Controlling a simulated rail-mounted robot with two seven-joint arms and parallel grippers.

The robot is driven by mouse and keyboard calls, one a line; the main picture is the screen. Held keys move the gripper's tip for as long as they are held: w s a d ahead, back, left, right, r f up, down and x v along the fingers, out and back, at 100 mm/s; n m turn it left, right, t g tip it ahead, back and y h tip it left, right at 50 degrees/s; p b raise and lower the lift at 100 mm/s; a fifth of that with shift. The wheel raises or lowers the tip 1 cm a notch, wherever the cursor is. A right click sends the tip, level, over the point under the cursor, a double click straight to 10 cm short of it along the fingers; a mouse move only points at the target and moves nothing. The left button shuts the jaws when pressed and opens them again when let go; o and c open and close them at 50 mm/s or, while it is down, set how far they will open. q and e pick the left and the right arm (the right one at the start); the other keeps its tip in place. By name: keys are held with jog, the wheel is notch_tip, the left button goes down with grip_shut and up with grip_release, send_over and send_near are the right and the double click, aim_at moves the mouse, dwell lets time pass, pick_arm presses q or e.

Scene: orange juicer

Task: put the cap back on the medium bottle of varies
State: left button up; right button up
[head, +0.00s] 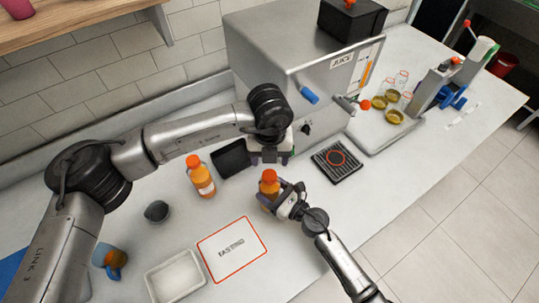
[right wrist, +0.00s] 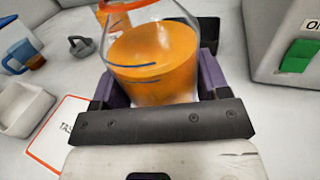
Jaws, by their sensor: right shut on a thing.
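My right gripper (head: 279,195) is shut on the juice bottle (head: 267,188), which stands at the middle of the counter. In the right wrist view the clear bottle (right wrist: 152,60) holds orange juice between the purple fingers (right wrist: 152,92), its top cut off by the frame. An orange cap (head: 269,175) shows at the bottle's top; I cannot tell how firmly it sits. My left gripper (head: 270,160) is just behind and above the cap, its fingers apart and apparently empty. Another orange-capped juice bottle (head: 201,177) stands to the left.
The juicer (head: 290,60) stands behind, with a black drip grate (head: 336,160) to the right. The counter's front right is clear.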

aim_at(270, 175)
pick_arm(q)
jog(key=n, duration=0.6)
jog(key=shift+n, duration=0.4)
jog(key=shift+f, duration=0.1)
jog(key=shift+f, duration=3.9)
jog(key=shift+c, duration=0.2)
